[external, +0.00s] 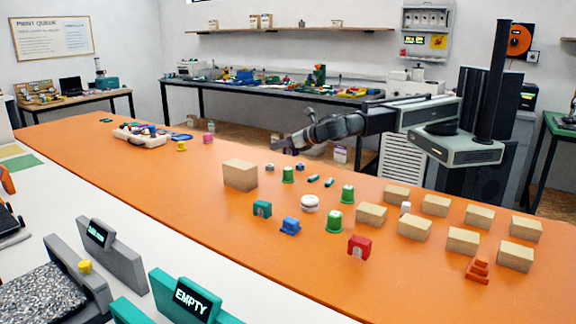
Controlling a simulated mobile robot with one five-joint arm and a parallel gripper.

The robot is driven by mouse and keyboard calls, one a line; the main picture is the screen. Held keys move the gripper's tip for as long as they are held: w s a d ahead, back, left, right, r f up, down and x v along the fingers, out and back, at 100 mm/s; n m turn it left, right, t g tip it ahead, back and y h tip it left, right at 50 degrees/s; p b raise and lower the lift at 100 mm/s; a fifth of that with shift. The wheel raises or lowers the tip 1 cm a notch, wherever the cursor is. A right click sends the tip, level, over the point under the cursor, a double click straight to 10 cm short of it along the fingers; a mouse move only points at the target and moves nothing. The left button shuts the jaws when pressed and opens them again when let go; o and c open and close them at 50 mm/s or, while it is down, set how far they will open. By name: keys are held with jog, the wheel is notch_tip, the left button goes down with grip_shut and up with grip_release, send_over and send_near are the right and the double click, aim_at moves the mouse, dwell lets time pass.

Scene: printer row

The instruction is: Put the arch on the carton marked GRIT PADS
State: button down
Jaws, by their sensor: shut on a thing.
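My gripper (286,146) is above the far edge of the orange table, left of the arm's dark wrist. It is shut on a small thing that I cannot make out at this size. A teal arch-shaped piece (262,209) and a red arch-shaped piece (359,246) stand on the table, apart from the gripper. Several tan cartons stand on the right of the table, such as one near the front (463,240), and a larger one (240,175) stands alone further left. No marking is readable on any carton, so I cannot tell which is GRIT PADS.
A white tray of parts (140,135) is at the far left. The left-middle of the orange table (150,185) is clear.

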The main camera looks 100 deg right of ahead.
jog(key=d+r, duration=0.2)
jog(key=b, duration=0.1)
send_over(236, 163)
jog(key=shift+d+f, duration=0.1)
jog(key=shift+f, duration=0.8)
notch_tip(236, 163, down, 4)
jog(key=b, duration=0.4)
jog(key=shift+r, duration=0.25)
jog(key=shift+f, duration=0.25)
jog(key=c, duration=1.1)
grip_release()
jog(key=shift+r, duration=0.1)
jog(key=shift+r, duration=0.1)
